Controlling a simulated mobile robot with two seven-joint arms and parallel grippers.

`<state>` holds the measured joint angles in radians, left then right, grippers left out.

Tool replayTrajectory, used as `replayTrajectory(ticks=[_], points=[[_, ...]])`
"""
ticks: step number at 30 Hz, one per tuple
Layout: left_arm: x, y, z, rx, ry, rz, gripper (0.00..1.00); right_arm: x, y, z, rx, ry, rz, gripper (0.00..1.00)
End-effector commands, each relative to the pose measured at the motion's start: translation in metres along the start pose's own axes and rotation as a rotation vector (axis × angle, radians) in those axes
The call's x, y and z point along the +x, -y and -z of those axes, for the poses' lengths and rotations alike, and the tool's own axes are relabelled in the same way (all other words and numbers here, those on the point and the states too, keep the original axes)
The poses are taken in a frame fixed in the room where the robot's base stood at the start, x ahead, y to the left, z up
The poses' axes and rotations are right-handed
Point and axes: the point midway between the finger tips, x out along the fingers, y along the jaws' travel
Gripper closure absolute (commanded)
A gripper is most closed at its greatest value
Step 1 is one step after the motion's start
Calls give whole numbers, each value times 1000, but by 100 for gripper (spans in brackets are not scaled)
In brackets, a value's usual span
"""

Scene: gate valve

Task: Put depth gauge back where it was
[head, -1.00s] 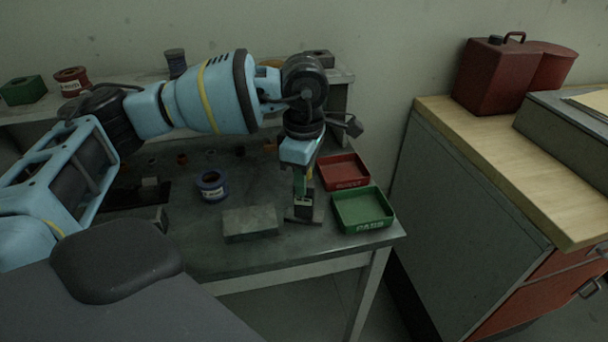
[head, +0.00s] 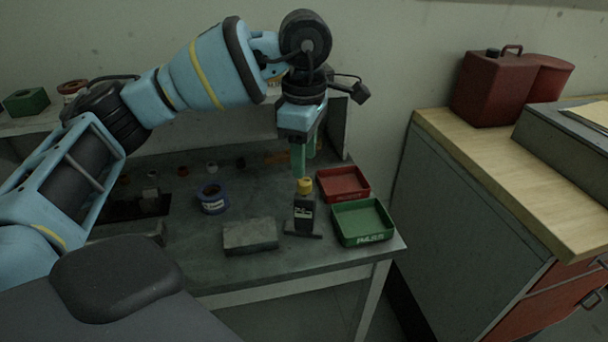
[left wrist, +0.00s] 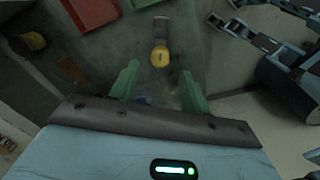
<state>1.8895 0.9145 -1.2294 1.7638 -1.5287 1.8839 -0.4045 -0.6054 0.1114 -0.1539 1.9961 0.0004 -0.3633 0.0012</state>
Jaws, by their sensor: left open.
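The depth gauge (head: 304,212) looks like a small black upright body with a pale label, a yellow top and a flat dark foot. It stands upright on the grey workbench (head: 345,262), left of the green tray. Its yellow top (left wrist: 160,57) shows in the left wrist view, between and just beyond the fingertips. My left gripper (head: 303,166) is open and empty, with green fingers just above the gauge's top. It also shows in the left wrist view (left wrist: 159,75), with a wide gap between its fingers. My right gripper is not seen.
A red tray (head: 343,198) and a green tray (head: 363,238) lie close right of the gauge. A grey block (head: 250,237) and a blue roll (head: 212,205) lie to its left. A wood-topped cabinet (head: 450,135) stands farther right.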

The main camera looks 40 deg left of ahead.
Motion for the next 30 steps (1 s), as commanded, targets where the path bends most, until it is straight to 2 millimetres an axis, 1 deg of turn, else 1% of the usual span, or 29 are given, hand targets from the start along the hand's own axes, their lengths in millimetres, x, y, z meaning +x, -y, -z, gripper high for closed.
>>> replayTrajectory(ticks=[1,3,7,12,20,23,25,26,29,30], points=[[-10,0,-1,1,2,-2,53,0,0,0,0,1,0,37],[-20,0,-1,1,2,-1,53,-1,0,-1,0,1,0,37],[-33,0,0,1,1,-1,53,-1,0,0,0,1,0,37],[-38,0,0,2,0,1,53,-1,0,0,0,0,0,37],[-38,0,0,2,0,1,53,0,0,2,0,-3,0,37],[-32,3,-6,11,17,17,53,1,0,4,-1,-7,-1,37],[-20,8,-18,26,52,49,53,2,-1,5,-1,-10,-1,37],[-13,11,-26,36,76,70,53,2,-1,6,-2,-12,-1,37],[16,29,-59,66,186,170,53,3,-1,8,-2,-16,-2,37],[28,39,-75,73,243,221,53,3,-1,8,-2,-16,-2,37]])
